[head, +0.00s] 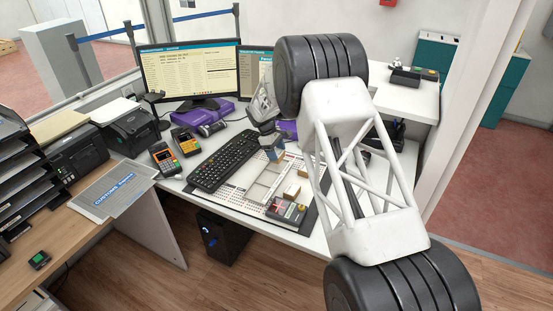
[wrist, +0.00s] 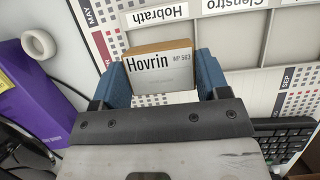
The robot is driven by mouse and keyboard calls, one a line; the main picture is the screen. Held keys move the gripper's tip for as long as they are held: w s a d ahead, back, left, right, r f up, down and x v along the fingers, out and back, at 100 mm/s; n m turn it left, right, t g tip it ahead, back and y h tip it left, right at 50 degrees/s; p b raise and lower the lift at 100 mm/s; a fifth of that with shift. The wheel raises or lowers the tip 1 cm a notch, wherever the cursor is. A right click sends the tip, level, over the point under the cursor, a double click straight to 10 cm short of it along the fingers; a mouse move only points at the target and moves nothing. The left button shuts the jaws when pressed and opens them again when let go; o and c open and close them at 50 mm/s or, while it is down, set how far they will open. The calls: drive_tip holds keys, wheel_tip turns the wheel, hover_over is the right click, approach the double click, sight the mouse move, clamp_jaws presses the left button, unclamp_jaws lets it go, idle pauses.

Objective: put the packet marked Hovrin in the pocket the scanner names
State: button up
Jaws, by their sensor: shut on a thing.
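The packet marked Hovrin (wrist: 160,72) is a small box with a white label reading "Hovrin WP 563" and a brown upper edge. My gripper (wrist: 160,76) is shut on it, with a blue finger on each side. In the head view, my gripper (head: 272,142) holds the packet (head: 275,154) over the far part of a white divided tray (head: 262,187). The wrist view shows tray labels reading "Hobrath" (wrist: 157,15) and, upside down and cut off, something like "Clenstro". Two handheld devices, one yellow (head: 186,141) and one orange (head: 165,158), lie left of the keyboard; their screens are unreadable.
A black keyboard (head: 224,162) lies left of the tray on a calendar mat. A red and grey device (head: 287,211) stands at the tray's near end. Small boxes (head: 292,190) lie by the tray. A purple box (wrist: 35,95) and a white tape roll (wrist: 38,44) are at the left.

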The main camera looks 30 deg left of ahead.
drive_tip(key=shift+f, duration=1.75)
drive_tip(key=shift+f, duration=0.1)
drive_tip(key=o, duration=1)
drive_tip(key=v, duration=1.2)
drive_tip(key=shift+d, duration=0.1)
